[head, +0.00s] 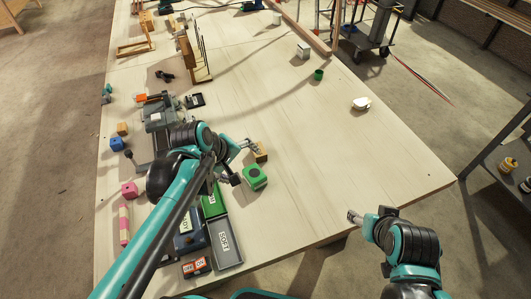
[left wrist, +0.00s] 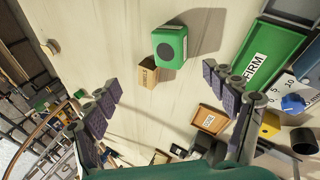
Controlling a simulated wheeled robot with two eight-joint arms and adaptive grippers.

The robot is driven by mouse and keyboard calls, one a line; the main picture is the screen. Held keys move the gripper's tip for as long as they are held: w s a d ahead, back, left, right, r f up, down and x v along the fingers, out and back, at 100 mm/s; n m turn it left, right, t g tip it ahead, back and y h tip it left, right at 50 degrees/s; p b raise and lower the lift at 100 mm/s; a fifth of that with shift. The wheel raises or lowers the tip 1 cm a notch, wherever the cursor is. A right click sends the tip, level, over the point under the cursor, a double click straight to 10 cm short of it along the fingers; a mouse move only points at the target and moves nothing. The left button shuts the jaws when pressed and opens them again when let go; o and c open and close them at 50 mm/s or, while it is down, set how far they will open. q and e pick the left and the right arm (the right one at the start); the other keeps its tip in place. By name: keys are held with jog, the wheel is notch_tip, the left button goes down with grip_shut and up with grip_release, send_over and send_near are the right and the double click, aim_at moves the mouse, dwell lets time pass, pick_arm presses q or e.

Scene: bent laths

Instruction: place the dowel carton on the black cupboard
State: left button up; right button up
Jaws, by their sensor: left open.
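A small brown carton (head: 262,151), which I take for the dowel carton, stands on the pale table beside a green block with a dark round top (head: 255,177). It also shows in the left wrist view (left wrist: 148,72), close to the green block (left wrist: 170,46). My left gripper (head: 242,162) is open above the table near the carton, with nothing between its fingers (left wrist: 165,95). My right gripper (head: 366,217) hangs by the table's front right edge; its finger gap is unclear. I cannot pick out a black cupboard for certain; a dark shelf unit (head: 508,158) stands at the right edge.
Labelled bins, including a green one (head: 212,203) and a grey one (head: 226,243), line the table's near left. A pink block (head: 129,189) and other small items lie along the left edge. A white item (head: 361,104) and green cup (head: 318,75) stand farther back. The table's right middle is clear.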

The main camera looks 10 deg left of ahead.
pick_arm(q)
jog(key=w+n, duration=0.2)
jog(key=w+f+n+h, duration=0.1)
jog(key=w+n, duration=0.1)
jog(key=w+f+n+h, duration=0.1)
jog(key=w, duration=0.1)
jog(key=shift+w+a+n, duration=0.35)
jog(key=shift+n, duration=0.05)
jog(key=w+a+f+n+h, duration=0.1)
jog(key=w+n, duration=0.1)
jog(key=w+a+f+n, duration=0.1)
jog(key=w+f+n, duration=0.1)
jog(key=w+a+f+n+h, duration=0.1)
jog(key=w+n, duration=0.1)
jog(key=n, duration=0.1)
jog(key=shift+w+f+h, duration=0.2)
jog(key=shift+f+h, duration=0.1)
jog(key=shift+w+a+f+n, duration=0.1)
jog(key=shift+w+f+n, duration=0.1)
jog(key=shift+f+n, duration=0.1)
jog(key=shift+w+f, duration=0.15)
jog(key=shift+f, duration=0.1)
jog(key=b+x, duration=0.2)
jog(key=x, duration=0.5)
jog(key=shift+d, duration=0.3)
jog(key=shift+c, duration=1.1)
jog(key=shift+r, duration=0.1)
jog(key=c, duration=1.2)
